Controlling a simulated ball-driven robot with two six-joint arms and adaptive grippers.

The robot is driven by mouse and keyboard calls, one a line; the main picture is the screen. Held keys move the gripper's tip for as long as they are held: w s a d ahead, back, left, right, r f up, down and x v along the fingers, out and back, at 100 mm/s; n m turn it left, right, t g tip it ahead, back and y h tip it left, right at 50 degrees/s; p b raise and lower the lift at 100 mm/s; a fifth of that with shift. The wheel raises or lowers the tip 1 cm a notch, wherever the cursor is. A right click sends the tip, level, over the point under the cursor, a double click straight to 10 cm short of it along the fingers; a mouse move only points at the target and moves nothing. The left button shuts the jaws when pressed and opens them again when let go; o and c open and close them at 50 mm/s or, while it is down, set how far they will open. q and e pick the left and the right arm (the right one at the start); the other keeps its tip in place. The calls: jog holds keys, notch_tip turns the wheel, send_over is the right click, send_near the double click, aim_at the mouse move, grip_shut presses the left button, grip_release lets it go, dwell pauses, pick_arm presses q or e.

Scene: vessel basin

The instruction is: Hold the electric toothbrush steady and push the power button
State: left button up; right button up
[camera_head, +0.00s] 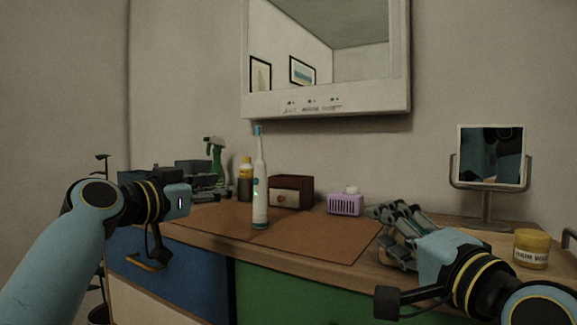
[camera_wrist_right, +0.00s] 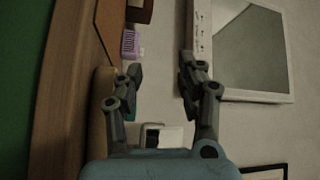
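The electric toothbrush (camera_head: 261,205) is white with a teal head and stands upright on a brown mat (camera_head: 310,238) in the head view. A teal button area (camera_head: 256,182) and a small green spot show on its body. My left gripper (camera_head: 222,184) is left of the toothbrush; its dark fingers are partly hidden by its own wrist and blend with the background. My right gripper (camera_head: 392,222) is to the right, well apart from the toothbrush. In the right wrist view the right gripper (camera_wrist_right: 158,80) has its fingers spread, with nothing between them. The toothbrush is not visible there.
A spray bottle (camera_head: 215,160), a yellow-capped bottle (camera_head: 245,185) and a small drawer box (camera_head: 291,192) stand behind. A purple tissue box (camera_head: 345,205), a table mirror (camera_head: 490,160) and a yellow jar (camera_head: 531,250) are to the right. The mat's front is clear.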

jog(key=w+a+r+n+g+y, duration=0.1)
jog(key=w+a+r+n, duration=0.15)
jog(key=w+n, duration=0.3)
jog(key=w+a+r+n+y, duration=0.1)
jog(key=w+a+r+n, duration=0.1)
jog(key=w+a+n, duration=0.3)
jog(key=n+g+y, duration=0.2)
jog(key=n+y, duration=0.1)
jog(key=n, duration=0.5)
send_near(261, 152)
jog(key=x, duration=1)
jog(key=shift+w+a, duration=0.1)
jog(key=shift+w, duration=0.15)
grip_shut()
pick_arm(q)
jog(key=shift+c, duration=0.2)
grip_shut()
